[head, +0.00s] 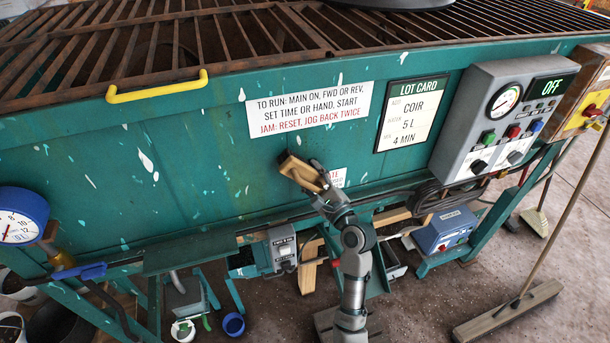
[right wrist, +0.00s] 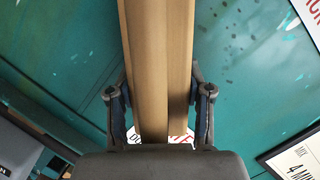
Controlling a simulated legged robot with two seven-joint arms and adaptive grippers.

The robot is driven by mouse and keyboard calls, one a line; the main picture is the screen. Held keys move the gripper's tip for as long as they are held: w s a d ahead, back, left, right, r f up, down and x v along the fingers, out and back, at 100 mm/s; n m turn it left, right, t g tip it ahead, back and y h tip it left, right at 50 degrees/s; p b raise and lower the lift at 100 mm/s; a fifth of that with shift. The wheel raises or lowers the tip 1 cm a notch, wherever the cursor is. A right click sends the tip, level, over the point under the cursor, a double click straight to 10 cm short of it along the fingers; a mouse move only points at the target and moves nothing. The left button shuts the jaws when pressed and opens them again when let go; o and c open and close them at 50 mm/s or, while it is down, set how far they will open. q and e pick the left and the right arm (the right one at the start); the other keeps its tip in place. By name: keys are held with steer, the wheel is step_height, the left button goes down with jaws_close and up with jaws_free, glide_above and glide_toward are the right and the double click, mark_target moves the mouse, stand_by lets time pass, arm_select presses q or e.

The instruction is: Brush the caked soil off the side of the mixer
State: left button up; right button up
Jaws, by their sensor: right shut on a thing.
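The mixer's green side wall (head: 200,140) fills the middle of the head view, with pale paint chips over it. My right gripper (head: 318,182) is shut on a wooden brush (head: 297,171), held at the wall below the white run-instruction label. In the right wrist view the brush's wooden block (right wrist: 155,60) stands between both fingers, and its bristles are hidden. I cannot tell whether the brush touches the wall. Small dark specks (right wrist: 232,62) show on the green wall there, but no clear soil cake shows. My left gripper is not in view.
A lot card (head: 411,112) and a grey control box (head: 498,112) with a gauge are to the right of the brush. A yellow handle (head: 158,90) and rusty grate are above. A ledge with cables runs below. A broom (head: 508,312) leans at right.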

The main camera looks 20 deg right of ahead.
mark_target(326, 162)
steer(key=d, duration=0.3)
steer(key=shift+d, duration=0.1)
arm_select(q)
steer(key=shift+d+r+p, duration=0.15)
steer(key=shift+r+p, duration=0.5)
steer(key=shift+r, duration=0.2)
arm_select(e)
steer(key=shift+w+d, duration=0.15)
steer(key=shift+d, duration=1.45)
